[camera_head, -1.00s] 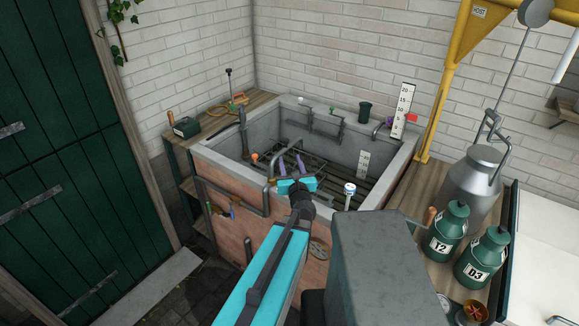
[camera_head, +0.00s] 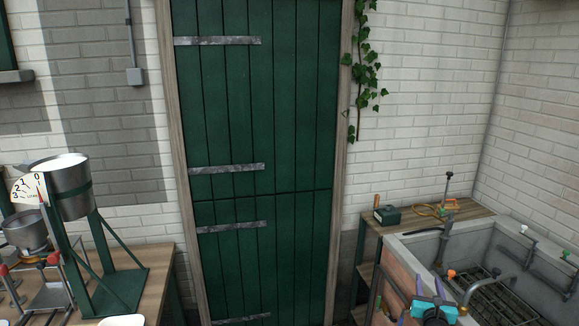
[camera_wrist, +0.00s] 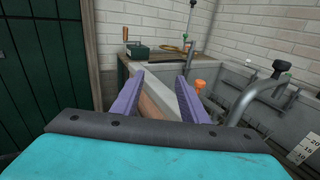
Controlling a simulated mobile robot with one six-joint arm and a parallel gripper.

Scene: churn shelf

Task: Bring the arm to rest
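My gripper (camera_wrist: 160,82) shows in the wrist view with its two purple fingers spread apart and nothing between them. It points toward the corner of the stone trough (camera_wrist: 232,82), whose rim lies beyond the fingers. In the head view my gripper (camera_head: 439,288) is at the bottom right, in front of the trough (camera_head: 412,243). Only its turquoise end and a little purple show there. The rest of my arm is below the frame. I cannot tell whether the fingers touch the trough.
A dark green door (camera_head: 262,130) stands ahead. A wooden shelf (camera_head: 462,212) behind the trough holds a small green box (camera_head: 387,216). A pipe (camera_wrist: 243,100) and an orange knob (camera_wrist: 200,84) are close to the fingers. A bench (camera_head: 158,270) with a metal vessel (camera_head: 70,185) stands left.

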